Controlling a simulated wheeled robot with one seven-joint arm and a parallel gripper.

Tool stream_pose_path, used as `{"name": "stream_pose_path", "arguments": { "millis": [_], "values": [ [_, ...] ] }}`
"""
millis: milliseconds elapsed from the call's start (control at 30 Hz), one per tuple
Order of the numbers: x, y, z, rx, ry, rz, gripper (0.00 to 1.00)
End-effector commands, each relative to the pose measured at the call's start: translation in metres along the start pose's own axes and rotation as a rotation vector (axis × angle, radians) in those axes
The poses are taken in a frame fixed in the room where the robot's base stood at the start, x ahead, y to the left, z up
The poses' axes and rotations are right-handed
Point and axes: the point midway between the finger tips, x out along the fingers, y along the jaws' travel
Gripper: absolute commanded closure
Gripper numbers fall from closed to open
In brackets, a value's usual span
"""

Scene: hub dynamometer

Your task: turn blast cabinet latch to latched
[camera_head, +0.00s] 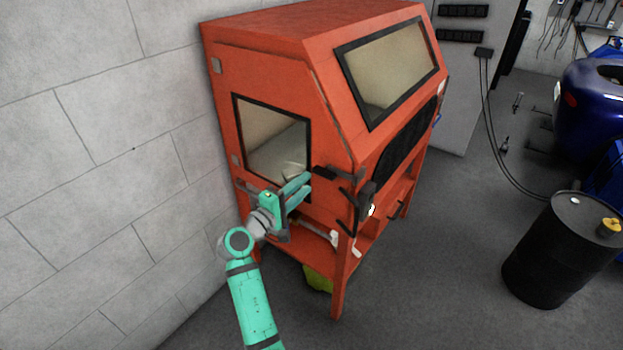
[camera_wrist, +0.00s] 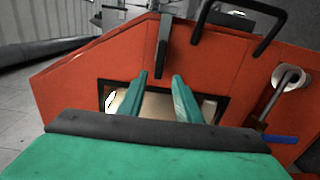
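The blast cabinet (camera_head: 330,125) is a red-orange box on legs against the wall. Its left side has a door with a black-framed window (camera_head: 270,140). A dark latch handle (camera_head: 324,173) sits near that door's right edge. In the wrist view, the latch (camera_wrist: 163,45) is a dark bar standing roughly upright in the picture on the red panel. My gripper (camera_head: 306,183) has green fingers and is in front of the door, just left of the latch. In the wrist view, my gripper (camera_wrist: 160,77) is open and empty, with the latch beyond the fingertips; they look apart from it.
Dark brackets (camera_head: 355,195) stick out at the cabinet's front corner. A black drum (camera_head: 550,255) stands at right. The floor (camera_head: 440,260) between is clear.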

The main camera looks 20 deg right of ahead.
Motion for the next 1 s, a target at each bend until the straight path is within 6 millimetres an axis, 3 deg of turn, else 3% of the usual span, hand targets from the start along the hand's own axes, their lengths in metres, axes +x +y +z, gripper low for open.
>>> {"name": "stream_pose_path", "arguments": {
  "millis": [100,300,867,1000],
  "values": [
    [-0.021,0.000,0.000,0.001,0.001,0.000,0.69],
    [-0.040,0.000,0.001,0.000,-0.001,0.000,0.69],
    [-0.043,-0.001,0.001,0.000,-0.001,-0.002,0.69],
    [-0.049,-0.021,0.003,0.005,0.030,-0.020,0.69]
  ]
}}
